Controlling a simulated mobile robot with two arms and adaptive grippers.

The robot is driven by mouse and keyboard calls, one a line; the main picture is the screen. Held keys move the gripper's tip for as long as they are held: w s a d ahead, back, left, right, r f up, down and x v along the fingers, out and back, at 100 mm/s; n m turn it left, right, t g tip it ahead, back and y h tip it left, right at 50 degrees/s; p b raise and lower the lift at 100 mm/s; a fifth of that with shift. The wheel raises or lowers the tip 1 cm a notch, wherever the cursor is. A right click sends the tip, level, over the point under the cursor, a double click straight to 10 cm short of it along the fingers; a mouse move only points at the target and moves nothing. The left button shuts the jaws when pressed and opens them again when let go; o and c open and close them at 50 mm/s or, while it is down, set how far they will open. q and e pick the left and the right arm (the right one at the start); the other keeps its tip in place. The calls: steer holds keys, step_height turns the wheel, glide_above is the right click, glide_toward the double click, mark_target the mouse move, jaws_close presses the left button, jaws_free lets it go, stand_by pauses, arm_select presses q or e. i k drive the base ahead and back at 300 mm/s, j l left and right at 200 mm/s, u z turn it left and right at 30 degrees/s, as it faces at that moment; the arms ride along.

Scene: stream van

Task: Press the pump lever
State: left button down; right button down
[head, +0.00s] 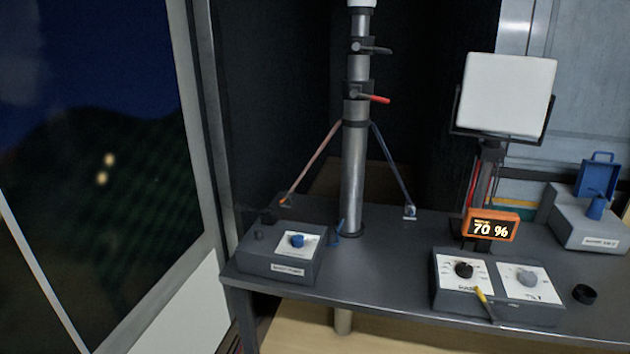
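No part is clearly marked as the pump lever, so I cannot tell which one it is. A red lever (374,98) sticks out to the right from a collar on the upright mast (353,180). A grey lever (376,50) sits on a higher collar. A grey box (280,252) with a blue knob (297,240) stands left of the mast foot; its label is too small to read. A yellow-tipped lever (483,297) is at the front of a box with two dials (497,287). Neither of my grippers is in view.
All this stands on a dark bench (380,270). A white panel lamp (507,93) stands behind an orange display (490,226) reading 70 %. A grey box with blue parts (590,222) is at right. A black cap (585,294) lies nearby. Two struts brace the mast. A window (90,150) is at left.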

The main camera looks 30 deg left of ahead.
mark_target(242, 207)
steer(key=u, duration=1.2)
